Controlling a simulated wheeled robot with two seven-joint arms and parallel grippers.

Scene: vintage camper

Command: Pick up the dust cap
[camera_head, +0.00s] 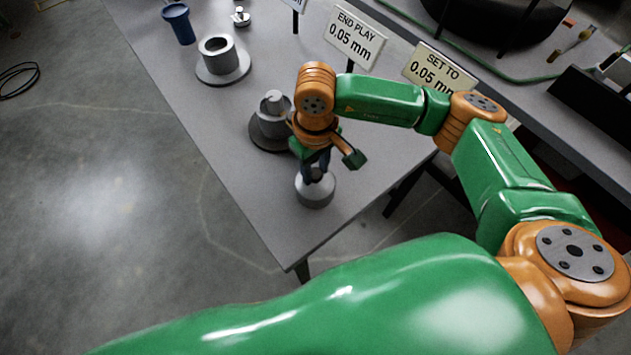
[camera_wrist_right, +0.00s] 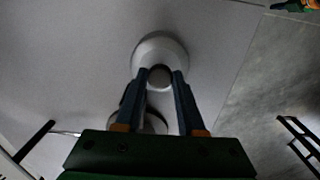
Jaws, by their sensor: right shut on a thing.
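The dust cap (camera_head: 316,193) is a pale grey, round, domed piece with a dark knob on top, at the near end of the grey table. My right gripper (camera_head: 317,172) comes down from above and is shut on its knob. In the right wrist view the dust cap (camera_wrist_right: 160,48) lies past the fingertips. The two dark fingers of the right gripper (camera_wrist_right: 160,76) close on either side of the knob there. I cannot tell whether the cap rests on the table or is slightly above it. My left gripper is not in view.
A grey hub on a dark disc (camera_head: 268,125) stands just behind the gripper. A hollow grey cylinder on a flange (camera_head: 222,64) and a blue cup-like piece (camera_head: 179,24) stand farther back. Signs (camera_head: 354,38) line the right side. The table's near edges (camera_head: 262,236) are close.

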